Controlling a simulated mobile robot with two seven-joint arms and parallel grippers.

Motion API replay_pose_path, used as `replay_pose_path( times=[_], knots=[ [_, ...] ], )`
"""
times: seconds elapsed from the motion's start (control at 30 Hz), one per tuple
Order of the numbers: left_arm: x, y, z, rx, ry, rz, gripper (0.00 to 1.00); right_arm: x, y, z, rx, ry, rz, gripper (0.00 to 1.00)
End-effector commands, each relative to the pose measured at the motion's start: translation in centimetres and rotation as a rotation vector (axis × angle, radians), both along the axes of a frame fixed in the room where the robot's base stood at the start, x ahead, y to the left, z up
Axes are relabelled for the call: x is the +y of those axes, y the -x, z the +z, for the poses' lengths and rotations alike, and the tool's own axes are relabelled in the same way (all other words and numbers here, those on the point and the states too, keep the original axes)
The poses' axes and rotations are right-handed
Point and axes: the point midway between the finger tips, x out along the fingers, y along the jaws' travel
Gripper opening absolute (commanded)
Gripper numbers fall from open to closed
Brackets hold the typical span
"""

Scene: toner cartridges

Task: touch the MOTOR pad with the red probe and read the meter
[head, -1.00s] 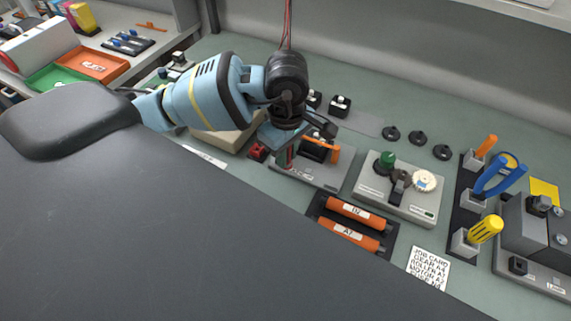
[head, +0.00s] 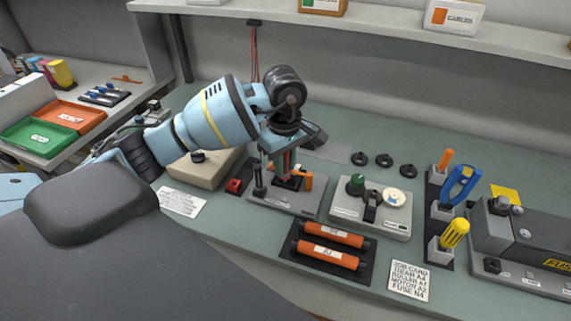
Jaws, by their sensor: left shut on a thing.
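My left gripper (head: 287,147) points down over a grey plate (head: 278,203) with black posts and an orange part (head: 307,181). It is shut on a narrow red thing, probably the red probe (head: 287,162), whose tip is hard to make out among the plate's parts. I cannot tell whether the tip touches anything. A MOTOR pad cannot be picked out, as the labels on the plate are too small to read. A grey box (head: 345,214) to the right has a green knob and a round white dial (head: 395,198), possibly the meter; its reading is not legible. My right gripper is not in view.
Two orange rollers (head: 328,258) lie in a dark tray in front. A job card (head: 409,280) lies to their right. Tools with orange, blue and yellow handles (head: 455,234) stand at the right. Red wires (head: 254,55) hang behind the arm. Green and orange trays (head: 71,115) are far left.

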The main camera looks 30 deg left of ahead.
Motion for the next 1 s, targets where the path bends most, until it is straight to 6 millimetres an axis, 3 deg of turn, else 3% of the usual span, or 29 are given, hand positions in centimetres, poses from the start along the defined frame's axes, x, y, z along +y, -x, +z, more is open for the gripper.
replay_pose_path(
  times=[0.6,1.0],
  knots=[
    [0.0,0.1,-5.3,0.005,0.000,0.000,0.00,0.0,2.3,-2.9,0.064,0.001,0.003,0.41],
    [0.0,0.0,-5.6,-0.001,0.000,0.000,0.00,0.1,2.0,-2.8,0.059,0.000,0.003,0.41]
  ],
)
